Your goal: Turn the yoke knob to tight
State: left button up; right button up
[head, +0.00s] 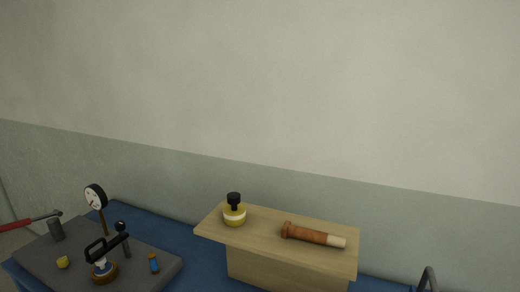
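On a dark grey slab at the lower left stands a black yoke-like frame (107,247) over a round brass base (104,274) with a white and blue middle. A dark post with a round black knob (120,225) stands just behind its right end; I cannot tell for sure that this is the yoke knob, nor read its setting. A small yellow knob-like piece (62,262) sits to the left on the slab. Neither of my grippers can be made out in the head view.
The grey slab (160,271) also bears a dial gauge (96,197), a grey cylinder (56,230) and a blue vial (154,263). A red-handled tool (22,223) reaches in from the left.

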aim_at(119, 226)
jog(key=u, duration=1.25)
